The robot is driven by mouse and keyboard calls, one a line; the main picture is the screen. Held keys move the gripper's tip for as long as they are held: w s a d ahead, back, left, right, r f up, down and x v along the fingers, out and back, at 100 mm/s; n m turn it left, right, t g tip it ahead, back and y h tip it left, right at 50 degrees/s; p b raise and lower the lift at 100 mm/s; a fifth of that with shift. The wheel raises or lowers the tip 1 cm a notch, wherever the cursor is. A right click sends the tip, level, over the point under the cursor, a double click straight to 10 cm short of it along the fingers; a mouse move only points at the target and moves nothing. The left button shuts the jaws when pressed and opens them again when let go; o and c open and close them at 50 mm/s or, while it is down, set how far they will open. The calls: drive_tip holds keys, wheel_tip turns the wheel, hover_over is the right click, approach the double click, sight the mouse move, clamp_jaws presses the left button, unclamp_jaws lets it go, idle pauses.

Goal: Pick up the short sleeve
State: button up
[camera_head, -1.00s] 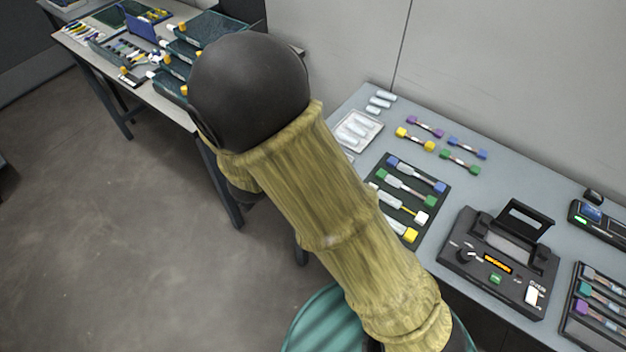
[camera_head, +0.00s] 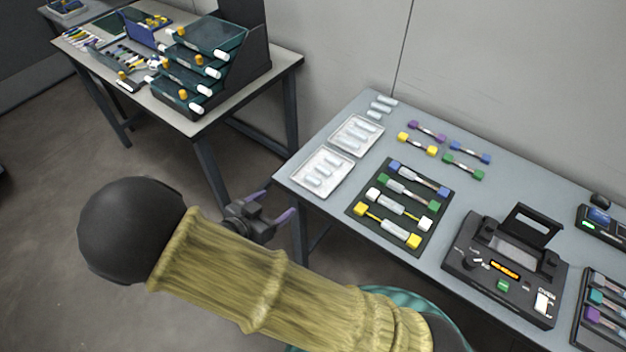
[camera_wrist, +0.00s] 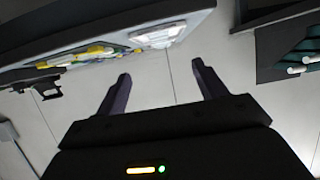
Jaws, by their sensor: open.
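Small pale sleeves lie at the left end of the grey table (camera_head: 300,157): some in a front white tray (camera_head: 342,176), some in a rear white tray (camera_head: 374,138), and a few loose ones (camera_head: 381,107) behind. Which is the short sleeve I cannot tell. My gripper (camera_head: 278,203) is open and empty off the table's left end, left of the front tray, with purple fingers. In the wrist view, my gripper (camera_wrist: 161,70) also shows open with nothing between its fingers; the table appears edge-on at the upper left with a pale tray (camera_wrist: 158,36).
A dark mat (camera_head: 436,210) holds several coloured-end cables. A black splicer (camera_head: 500,262) stands to its right, with more short cables behind the mat. Another table (camera_head: 190,122) with a tiered tray rack (camera_head: 205,65) stands at the left. Open floor lies between the tables.

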approach(311, 181)
drive_tip(key=x, duration=0.3)
drive_tip(key=shift+w+r, duration=0.1)
drive_tip(key=shift+r, duration=0.15)
drive_tip(key=x, duration=0.5)
drive_tip(key=shift+f, duration=0.3)
drive_tip(key=shift+c, duration=0.4)
drive_tip(key=c, duration=1)
